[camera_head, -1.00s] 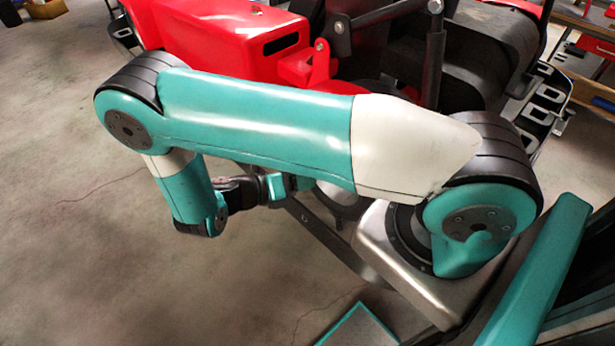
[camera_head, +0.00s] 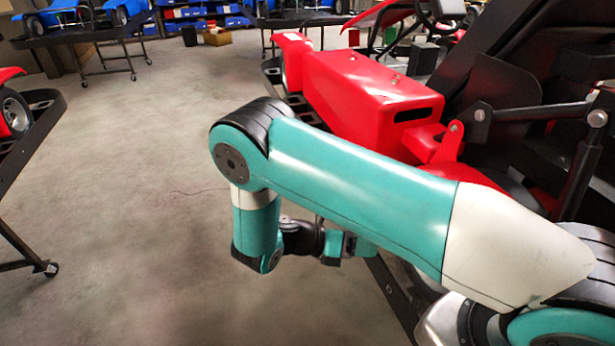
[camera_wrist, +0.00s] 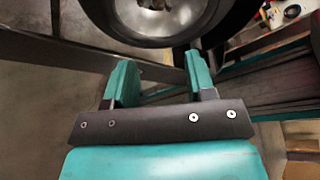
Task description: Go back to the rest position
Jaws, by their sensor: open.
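My gripper shows in the wrist view (camera_wrist: 160,80) with its two teal fingers apart and nothing between them. A dark round wheel with a pale hub (camera_wrist: 165,18) lies just beyond the fingertips, and I cannot tell how far off it is. In the head view my teal and white arm is folded, with its elbow raised and its wrist hanging low beside the red kart (camera_head: 370,95). The gripper end is partly hidden behind my own upper arm there.
A kart stand's dark frame (camera_head: 395,295) runs close below my wrist. Another stand with a red kart (camera_head: 12,105) is at the left. Blue karts on stands (camera_head: 60,20) and blue bins (camera_head: 200,13) are at the back. The grey floor (camera_head: 130,200) at left centre is clear.

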